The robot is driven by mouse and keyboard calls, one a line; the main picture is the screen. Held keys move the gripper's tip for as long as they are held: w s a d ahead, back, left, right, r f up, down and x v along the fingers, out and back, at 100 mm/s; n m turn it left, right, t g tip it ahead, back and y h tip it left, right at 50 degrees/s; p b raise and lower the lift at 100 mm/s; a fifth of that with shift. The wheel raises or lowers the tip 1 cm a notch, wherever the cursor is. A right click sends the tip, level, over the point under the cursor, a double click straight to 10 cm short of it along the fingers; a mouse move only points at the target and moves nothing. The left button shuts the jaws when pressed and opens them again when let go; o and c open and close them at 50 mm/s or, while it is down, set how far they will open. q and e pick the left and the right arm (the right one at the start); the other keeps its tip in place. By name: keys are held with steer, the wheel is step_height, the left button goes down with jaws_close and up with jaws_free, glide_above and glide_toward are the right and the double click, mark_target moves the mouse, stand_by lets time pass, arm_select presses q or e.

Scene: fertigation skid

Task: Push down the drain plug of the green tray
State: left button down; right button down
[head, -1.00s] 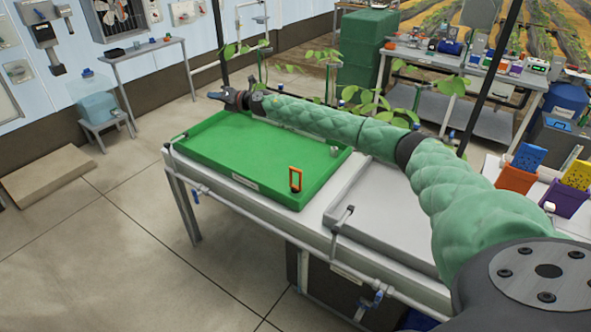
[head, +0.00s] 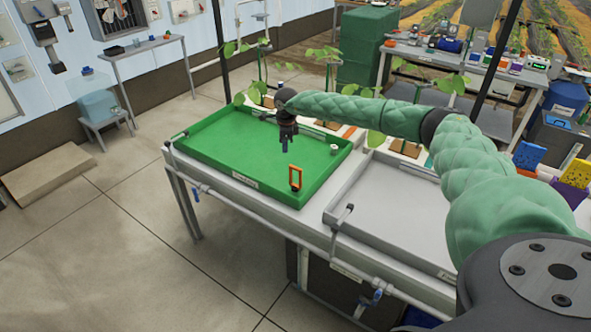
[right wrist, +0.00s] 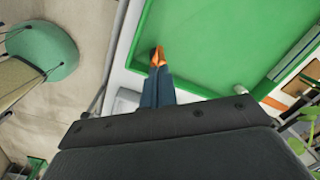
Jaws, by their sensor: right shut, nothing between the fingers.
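The green tray (head: 225,150) sits on the white bench, its floor bare except for two fittings. An upright orange loop-shaped piece (head: 295,178) stands at its near right corner, and a small pale round fitting (head: 334,149) is by its right side. I cannot tell for sure which is the drain plug. My right gripper (head: 286,149) points down over the tray, shut and empty, apart from both fittings. In the right wrist view its fingers (right wrist: 158,72) show over the tray's edge, with orange and black at the tips. My left gripper is not in view.
A grey tray (head: 385,222) adjoins the green one on the right. Potted plants stand behind the trays. Pipes with blue valves (head: 198,191) run along the bench front. Open floor (head: 110,240) lies to the left and in front.

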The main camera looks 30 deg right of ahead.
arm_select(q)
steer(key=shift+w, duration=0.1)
arm_select(e)
steer(key=shift+s+d+n+g+h, duration=0.5)
steer(key=shift+s+d+g+h, duration=0.15)
steer(key=shift+s+d, duration=0.45)
steer(key=shift+a+f, duration=0.1)
steer(key=shift+a, duration=0.05)
